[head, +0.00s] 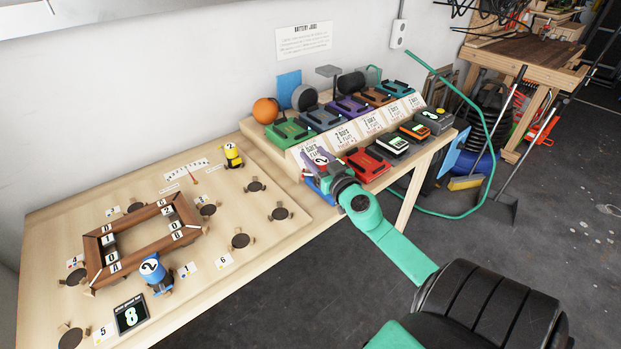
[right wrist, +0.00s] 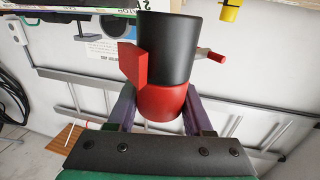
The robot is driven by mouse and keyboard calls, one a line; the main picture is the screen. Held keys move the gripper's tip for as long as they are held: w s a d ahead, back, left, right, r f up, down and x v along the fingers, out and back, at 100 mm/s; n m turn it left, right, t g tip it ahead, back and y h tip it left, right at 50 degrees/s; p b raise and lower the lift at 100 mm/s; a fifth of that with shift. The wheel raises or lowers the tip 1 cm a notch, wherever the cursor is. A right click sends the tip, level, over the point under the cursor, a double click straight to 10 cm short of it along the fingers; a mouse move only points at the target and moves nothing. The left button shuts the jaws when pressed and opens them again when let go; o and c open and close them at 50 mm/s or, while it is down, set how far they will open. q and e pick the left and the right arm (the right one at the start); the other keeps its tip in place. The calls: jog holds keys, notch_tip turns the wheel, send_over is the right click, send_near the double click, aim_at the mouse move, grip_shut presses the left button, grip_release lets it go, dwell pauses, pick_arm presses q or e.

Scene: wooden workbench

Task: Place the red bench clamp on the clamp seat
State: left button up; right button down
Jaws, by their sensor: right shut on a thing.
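My right gripper (head: 318,168) is shut on the red bench clamp (head: 321,157), held in front of the battery rack, above the bench's front edge. In the right wrist view the clamp (right wrist: 165,101) has a red base, a dark cylindrical body and a red side piece, between the two purple fingers of the gripper (right wrist: 160,108). In the head view the arm and fingers partly hide it. Dark round seats (head: 280,213) (head: 240,240) (head: 255,186) lie around the wooden frame (head: 99,268); I cannot tell which is the clamp seat. My left gripper is not in view.
A blue clamp (head: 151,268) stands at the frame's near corner, and a yellow clamp (head: 233,155) at the back. A display (head: 130,314) reading 8 is at the front. A red battery (head: 367,165) and the rack (head: 340,130) are at the right. The board's right part has free room.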

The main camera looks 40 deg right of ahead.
jog(key=b, duration=0.2)
send_over(315, 198)
notch_tip(315, 198, down, 5)
notch_tip(315, 198, down, 4)
jog(key=shift+r+b, duration=0.2)
jog(key=shift+b, duration=1.05)
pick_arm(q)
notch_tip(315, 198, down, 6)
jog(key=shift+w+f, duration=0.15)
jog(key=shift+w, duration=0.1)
pick_arm(e)
jog(key=shift+a, duration=0.1)
jog(key=shift+f, duration=0.15)
jog(key=c, duration=0.7)
grip_release()
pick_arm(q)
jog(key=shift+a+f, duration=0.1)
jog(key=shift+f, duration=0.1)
pick_arm(e)
jog(key=shift+o, duration=0.5)
